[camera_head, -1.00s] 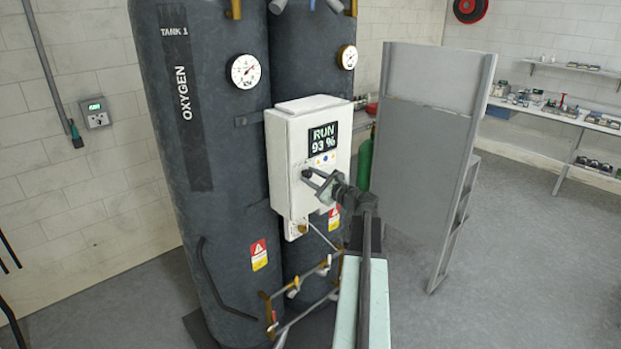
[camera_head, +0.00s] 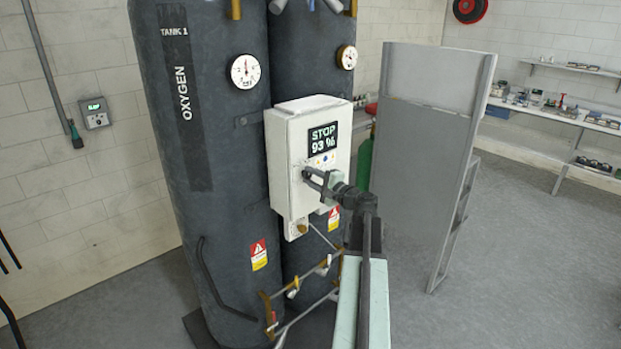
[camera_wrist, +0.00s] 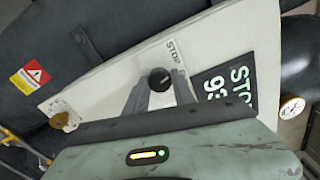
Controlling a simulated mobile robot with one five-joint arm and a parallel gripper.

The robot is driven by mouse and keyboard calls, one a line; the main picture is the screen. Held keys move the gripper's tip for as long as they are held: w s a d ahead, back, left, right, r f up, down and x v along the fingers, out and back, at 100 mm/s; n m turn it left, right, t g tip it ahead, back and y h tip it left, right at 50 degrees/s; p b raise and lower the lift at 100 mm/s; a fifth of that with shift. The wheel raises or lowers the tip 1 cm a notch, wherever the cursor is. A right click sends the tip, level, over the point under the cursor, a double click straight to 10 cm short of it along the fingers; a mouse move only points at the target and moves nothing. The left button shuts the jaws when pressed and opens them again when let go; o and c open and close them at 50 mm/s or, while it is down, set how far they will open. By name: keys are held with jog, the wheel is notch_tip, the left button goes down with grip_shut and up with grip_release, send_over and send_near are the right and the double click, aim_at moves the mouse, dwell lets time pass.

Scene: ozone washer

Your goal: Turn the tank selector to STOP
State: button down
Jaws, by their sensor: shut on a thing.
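The white control box (camera_head: 282,150) is mounted on the dark oxygen tanks. Its display (camera_head: 323,138) reads STOP and 93 %. The tank selector is a small black round knob (camera_wrist: 159,76) on the box face in the wrist view, with a STOP label (camera_wrist: 174,52) beside it. My gripper (camera_head: 308,174) is at the box face, its fingers shut on the selector. In the wrist view my gripper (camera_wrist: 160,88) has one finger on each side of the knob. The knob's exact pointing is too small to tell.
Tank 1 (camera_head: 212,230) stands left of the box, with a pressure gauge (camera_head: 245,71) on it. Pipes and valves (camera_head: 292,290) run low in front. A grey panel (camera_head: 420,150) stands to the right. Open floor (camera_head: 530,270) lies at the lower right.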

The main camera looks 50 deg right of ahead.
jog(key=shift+n, duration=1.6)
jog(key=c, duration=1.1)
grip_release()
jog(key=shift+o, duration=0.2)
jog(key=shift+s, duration=0.1)
jog(key=s, duration=0.7)
jog(key=shift+s+a, duration=0.3)
jog(key=shift+a, duration=0.05)
